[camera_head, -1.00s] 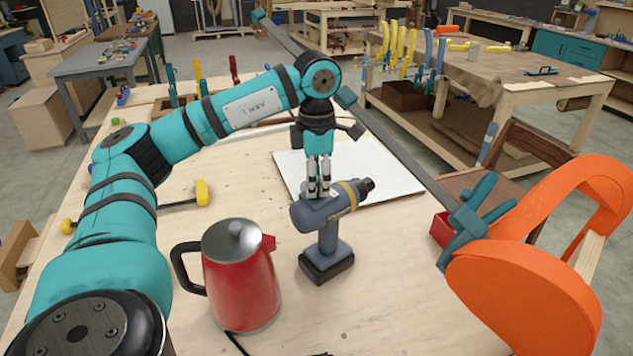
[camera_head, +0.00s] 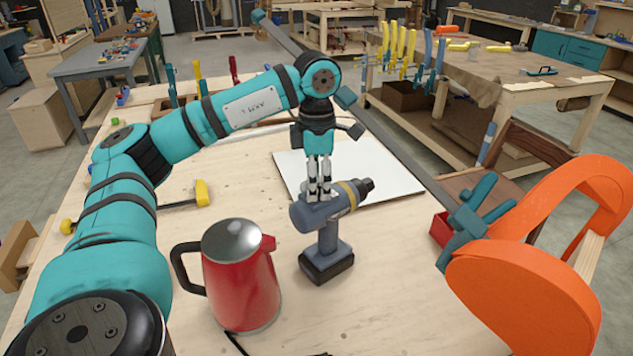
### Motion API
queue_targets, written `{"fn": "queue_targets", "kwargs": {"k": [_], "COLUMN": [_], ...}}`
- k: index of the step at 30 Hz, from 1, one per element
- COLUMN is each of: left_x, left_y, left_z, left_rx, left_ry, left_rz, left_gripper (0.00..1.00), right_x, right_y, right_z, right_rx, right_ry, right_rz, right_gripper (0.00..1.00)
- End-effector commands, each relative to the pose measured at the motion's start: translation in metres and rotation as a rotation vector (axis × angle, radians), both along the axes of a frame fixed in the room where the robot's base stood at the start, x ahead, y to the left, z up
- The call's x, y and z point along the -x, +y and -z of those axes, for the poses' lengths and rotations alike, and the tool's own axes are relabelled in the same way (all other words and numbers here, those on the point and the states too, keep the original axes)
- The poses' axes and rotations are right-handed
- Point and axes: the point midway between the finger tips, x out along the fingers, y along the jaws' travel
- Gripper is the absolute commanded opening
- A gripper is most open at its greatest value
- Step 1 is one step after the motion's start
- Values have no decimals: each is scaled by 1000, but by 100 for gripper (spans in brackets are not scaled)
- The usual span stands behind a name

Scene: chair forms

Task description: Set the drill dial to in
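The drill (camera_head: 322,232) stands upright on the workbench on its dark base, with its chuck pointing to the upper right. It has a grey-blue body and a yellow band (camera_head: 348,194) near the chuck. My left gripper (camera_head: 319,196) points straight down at the top of the drill body, behind the yellow band. Its fingertips are close together and look to be at or touching the drill's top. The dial cannot be made out; the fingers may hide it, and I cannot tell if they hold it. My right gripper is not in view.
A red kettle (camera_head: 240,285) stands left of the drill. A white board (camera_head: 385,172) lies behind it. A long bar clamp (camera_head: 395,140) crosses the right side, beside a large orange object (camera_head: 520,295). A yellow-handled tool (camera_head: 201,193) lies to the left. Bare wood (camera_head: 390,290) lies right of the drill.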

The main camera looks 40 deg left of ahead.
Motion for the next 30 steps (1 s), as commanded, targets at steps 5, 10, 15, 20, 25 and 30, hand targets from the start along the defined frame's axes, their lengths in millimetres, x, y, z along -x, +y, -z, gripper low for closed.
{"fn": "queue_targets", "kwargs": {"k": [5, 10, 15, 20, 25, 30], "left_x": [0, -1, -1, 0, -1, 0], "left_y": [0, -1, -1, 0, 0, 0], "left_z": [-1, -17, -53, -75, -94, -109], "left_rx": [-1, 0, 2, -1, -1, 0], "left_ry": [1, -2, -4, -6, -5, -3], "left_rz": [0, 1, 2, 0, 0, 1], "left_gripper": [35, 35, 35, 35, 35, 35], "right_x": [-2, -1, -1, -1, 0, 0], "right_y": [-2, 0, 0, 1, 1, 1], "right_z": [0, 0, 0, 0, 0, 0], "right_rx": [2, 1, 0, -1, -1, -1], "right_ry": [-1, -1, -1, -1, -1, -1], "right_rz": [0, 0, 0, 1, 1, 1], "right_gripper": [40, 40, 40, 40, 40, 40]}}
